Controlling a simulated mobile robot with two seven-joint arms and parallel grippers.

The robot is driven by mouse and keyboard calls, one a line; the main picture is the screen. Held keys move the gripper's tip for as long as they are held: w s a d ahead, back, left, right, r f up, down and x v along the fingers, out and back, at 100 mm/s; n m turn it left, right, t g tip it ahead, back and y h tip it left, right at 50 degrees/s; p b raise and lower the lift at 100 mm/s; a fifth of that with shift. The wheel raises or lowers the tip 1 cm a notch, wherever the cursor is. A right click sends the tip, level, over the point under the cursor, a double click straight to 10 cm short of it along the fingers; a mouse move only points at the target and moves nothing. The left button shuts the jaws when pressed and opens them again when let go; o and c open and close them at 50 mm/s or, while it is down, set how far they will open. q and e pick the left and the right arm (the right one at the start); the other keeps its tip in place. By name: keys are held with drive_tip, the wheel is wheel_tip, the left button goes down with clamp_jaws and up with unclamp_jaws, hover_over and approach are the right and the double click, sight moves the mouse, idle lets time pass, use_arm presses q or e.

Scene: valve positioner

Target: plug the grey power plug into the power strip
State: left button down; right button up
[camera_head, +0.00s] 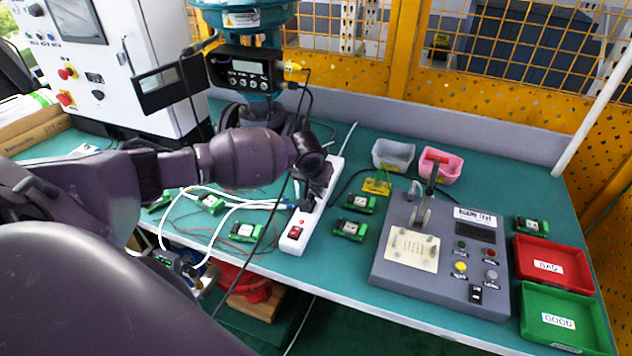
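The white power strip (311,222) lies at an angle on the green table, with a red switch (295,232) at its near end. My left gripper (315,182) comes in from the left and is over the upper half of the strip, covering part of it. Its fingers are dark and small, so I cannot tell whether they are open or shut. A dark plug-like piece (306,204) sits at the strip just below the gripper, with cable leading left from it. I cannot make out a grey plug apart from the gripper. My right gripper is not in view.
White cables (232,205) and several green circuit boards (350,229) lie around the strip. A grey test box (440,260) stands to the right, with a red tray (552,266) and green tray (563,318) beyond. A teal-topped device (245,75) stands behind my gripper.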

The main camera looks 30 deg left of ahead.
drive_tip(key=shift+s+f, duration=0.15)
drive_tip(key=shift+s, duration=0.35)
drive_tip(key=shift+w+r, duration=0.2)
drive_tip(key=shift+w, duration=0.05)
use_arm(q)
drive_tip(key=shift+s+f, duration=0.1)
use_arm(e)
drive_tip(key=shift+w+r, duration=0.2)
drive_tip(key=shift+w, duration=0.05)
use_arm(q)
drive_tip(key=shift+f+p, duration=0.1)
drive_tip(key=shift+p, duration=0.25)
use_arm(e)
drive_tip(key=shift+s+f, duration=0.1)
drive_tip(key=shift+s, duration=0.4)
